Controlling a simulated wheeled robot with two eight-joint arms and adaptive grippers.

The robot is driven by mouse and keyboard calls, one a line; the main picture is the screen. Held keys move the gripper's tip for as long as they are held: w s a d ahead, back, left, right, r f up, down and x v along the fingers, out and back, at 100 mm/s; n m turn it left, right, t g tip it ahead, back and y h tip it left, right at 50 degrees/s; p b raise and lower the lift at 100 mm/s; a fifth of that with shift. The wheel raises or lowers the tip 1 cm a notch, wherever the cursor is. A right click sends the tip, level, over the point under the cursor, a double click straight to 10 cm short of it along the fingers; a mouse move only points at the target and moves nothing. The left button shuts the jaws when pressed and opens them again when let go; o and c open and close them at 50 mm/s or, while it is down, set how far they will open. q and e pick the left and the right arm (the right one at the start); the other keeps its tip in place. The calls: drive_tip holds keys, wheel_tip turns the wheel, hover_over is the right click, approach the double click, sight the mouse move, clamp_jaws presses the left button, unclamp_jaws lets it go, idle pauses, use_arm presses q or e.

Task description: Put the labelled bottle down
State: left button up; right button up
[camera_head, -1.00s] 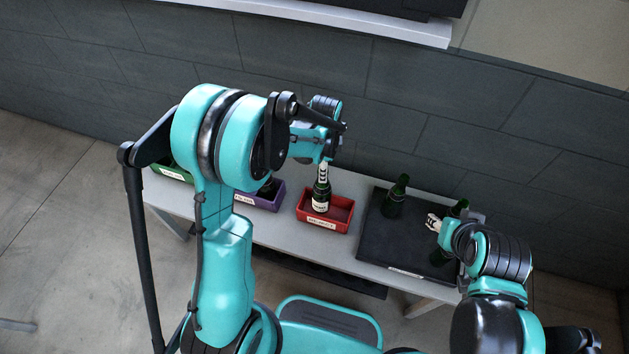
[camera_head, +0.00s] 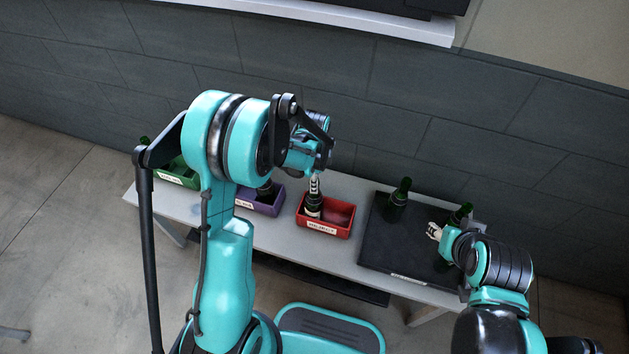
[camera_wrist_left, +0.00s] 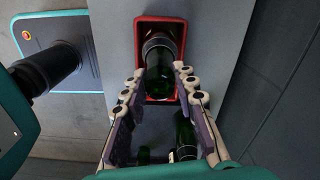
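The labelled bottle (camera_head: 313,211), dark green with a pale label, stands in the left part of the red bin (camera_head: 344,231). In the left wrist view the bottle (camera_wrist_left: 158,72) is seen from above inside the red bin (camera_wrist_left: 139,36). My left gripper (camera_head: 315,183) is over the bin, at the bottle's neck. In the left wrist view its fingers (camera_wrist_left: 159,80) lie on both sides of the bottle, with gaps showing, so it looks open. My right gripper (camera_head: 434,231) is over the black mat; its finger opening is too small to tell.
A purple bin (camera_head: 270,207) holding a dark bottle and a green bin (camera_head: 178,178) stand to the left on the grey table (camera_head: 270,236). Green bottles (camera_head: 398,196) (camera_head: 460,215) stand on the black mat (camera_head: 385,245) at the right, near my right gripper.

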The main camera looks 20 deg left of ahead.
use_arm(q)
drive_tip(key=o, duration=0.4)
drive_tip(key=shift+r, duration=0.1)
wheel_tip(320, 180, up, 11)
drive_tip(key=p, duration=0.4)
drive_tip(key=s+r+n+t, duration=0.2)
drive_tip(key=s+r+n, duration=0.2)
drive_tip(key=s+n, duration=0.1)
drive_tip(key=s+a+r+n+t, duration=0.1)
drive_tip(key=s+r+n+t, duration=0.1)
drive_tip(key=s+r+n, duration=0.2)
drive_tip(key=s+r+n+t, duration=0.3)
drive_tip(key=s+n, duration=0.3)
drive_tip(key=s, duration=0.2)
drive_tip(key=shift+a+r, duration=0.2)
drive_tip(key=shift+r, duration=0.7)
drive_tip(key=shift+f, duration=0.1)
